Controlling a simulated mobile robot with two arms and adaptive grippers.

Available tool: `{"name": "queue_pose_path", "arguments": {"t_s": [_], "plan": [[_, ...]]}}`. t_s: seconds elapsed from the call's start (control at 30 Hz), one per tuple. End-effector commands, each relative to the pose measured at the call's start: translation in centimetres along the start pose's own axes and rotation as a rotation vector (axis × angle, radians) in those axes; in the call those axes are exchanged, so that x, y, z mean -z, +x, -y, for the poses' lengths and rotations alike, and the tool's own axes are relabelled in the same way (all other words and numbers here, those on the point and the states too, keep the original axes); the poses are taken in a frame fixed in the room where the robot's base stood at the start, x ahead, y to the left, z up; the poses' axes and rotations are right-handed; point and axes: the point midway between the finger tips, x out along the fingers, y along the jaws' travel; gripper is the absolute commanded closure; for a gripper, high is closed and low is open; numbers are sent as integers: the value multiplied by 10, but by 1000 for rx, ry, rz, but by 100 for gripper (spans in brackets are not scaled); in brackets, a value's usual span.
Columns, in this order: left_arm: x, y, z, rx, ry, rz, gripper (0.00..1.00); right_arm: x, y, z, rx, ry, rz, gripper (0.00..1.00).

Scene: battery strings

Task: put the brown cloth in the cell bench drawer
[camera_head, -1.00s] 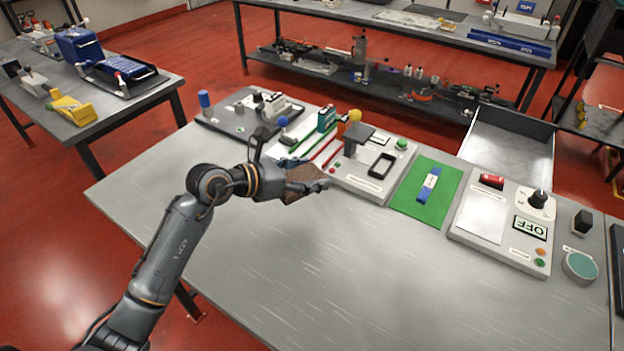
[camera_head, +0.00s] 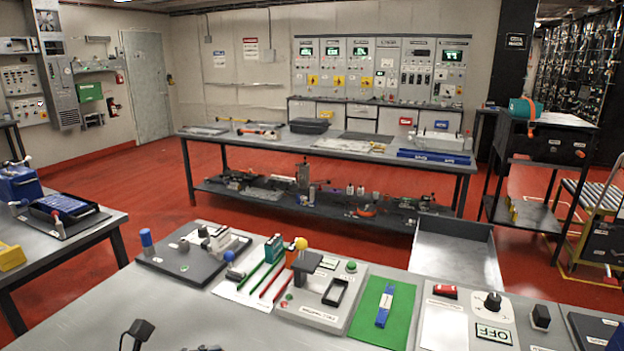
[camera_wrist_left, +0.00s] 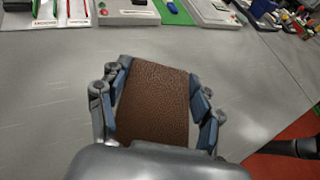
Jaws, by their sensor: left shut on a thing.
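The brown cloth (camera_wrist_left: 155,100) is a flat, leathery brown piece in the left wrist view. My left gripper (camera_wrist_left: 158,95) is shut on it, with fingers at both sides, above the grey bench top. In the head view only a small part of my left arm shows at the bottom edge; the cloth is out of that view. An open grey drawer (camera_head: 455,262) with an empty metal floor stands out beyond the far edge of the near bench (camera_head: 225,325). My right gripper is not in view.
Along the bench's far side are a test fixture (camera_head: 320,295), a green mat (camera_head: 372,308) with a blue strip, and a panel marked OFF (camera_head: 470,320). A dark tray board (camera_head: 195,250) sits at left. A second bench (camera_head: 330,150) stands behind across red floor.

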Motion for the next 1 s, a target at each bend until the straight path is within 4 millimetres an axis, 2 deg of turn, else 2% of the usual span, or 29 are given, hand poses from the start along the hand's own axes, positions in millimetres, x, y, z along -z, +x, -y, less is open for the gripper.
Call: {"name": "queue_pose_path", "arguments": {"t_s": [0.03,0.1,0.3,1.0], "plan": [[10,-11,3,14,3,-3,71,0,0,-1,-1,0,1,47],[17,-23,6,32,17,2,71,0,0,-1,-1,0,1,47],[26,-42,11,57,41,16,71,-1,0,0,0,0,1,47],[28,-42,12,60,42,15,71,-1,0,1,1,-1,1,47]]}}
